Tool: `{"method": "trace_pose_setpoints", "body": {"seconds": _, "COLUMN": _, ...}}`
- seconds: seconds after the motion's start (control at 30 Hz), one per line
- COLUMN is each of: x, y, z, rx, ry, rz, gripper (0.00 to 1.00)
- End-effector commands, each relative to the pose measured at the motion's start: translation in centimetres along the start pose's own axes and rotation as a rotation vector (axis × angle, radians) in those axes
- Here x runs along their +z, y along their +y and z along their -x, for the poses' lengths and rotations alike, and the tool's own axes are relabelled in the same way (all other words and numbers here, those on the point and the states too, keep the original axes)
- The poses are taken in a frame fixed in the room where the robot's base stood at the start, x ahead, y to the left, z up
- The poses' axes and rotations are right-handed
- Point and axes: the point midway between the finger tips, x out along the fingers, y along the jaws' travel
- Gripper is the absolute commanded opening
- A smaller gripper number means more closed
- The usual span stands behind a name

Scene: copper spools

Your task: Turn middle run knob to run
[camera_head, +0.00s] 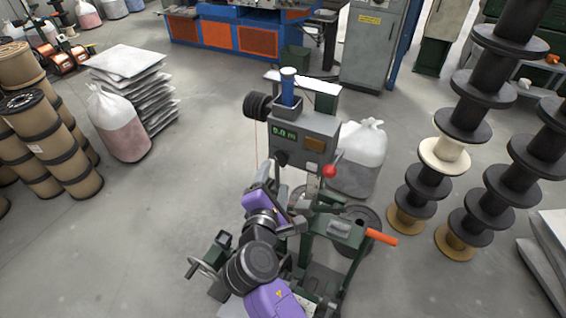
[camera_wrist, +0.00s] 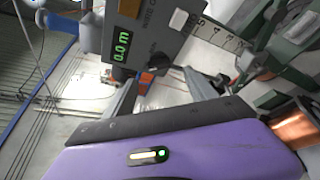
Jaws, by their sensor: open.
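A grey control box (camera_head: 308,133) with a green "0.0 m" display stands on the winding machine. A dark knob (camera_head: 281,158) is low on its front, below the display. In the wrist view the control box (camera_wrist: 140,30) is at the top, and the dark knob (camera_wrist: 157,61) is near its lower edge, beside small lettering. The knob's exact pointer setting is too small to read. My gripper (camera_wrist: 162,82) is open, its two grey fingers spread on either side below the knob with nothing clearly between them. In the head view my arm mostly hides the fingers just below the box.
An orange handle (camera_head: 381,237) and a red ball knob (camera_head: 330,171) are on the machine, right of my arm. A handwheel (camera_head: 200,268) is at lower left. A white sack (camera_head: 358,165) stands behind. Black spool stacks (camera_head: 463,118) are at right.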

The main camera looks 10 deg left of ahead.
Motion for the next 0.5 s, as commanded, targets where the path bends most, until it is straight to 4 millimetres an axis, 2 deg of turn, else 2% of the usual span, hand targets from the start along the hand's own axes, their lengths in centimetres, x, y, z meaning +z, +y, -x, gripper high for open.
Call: {"method": "trace_pose_setpoints", "body": {"seconds": 0.5, "x": 0.0, "y": 0.1, "z": -6.7, "rx": 0.002, "ry": 0.002, "rz": -0.001, "gripper": 0.65}}
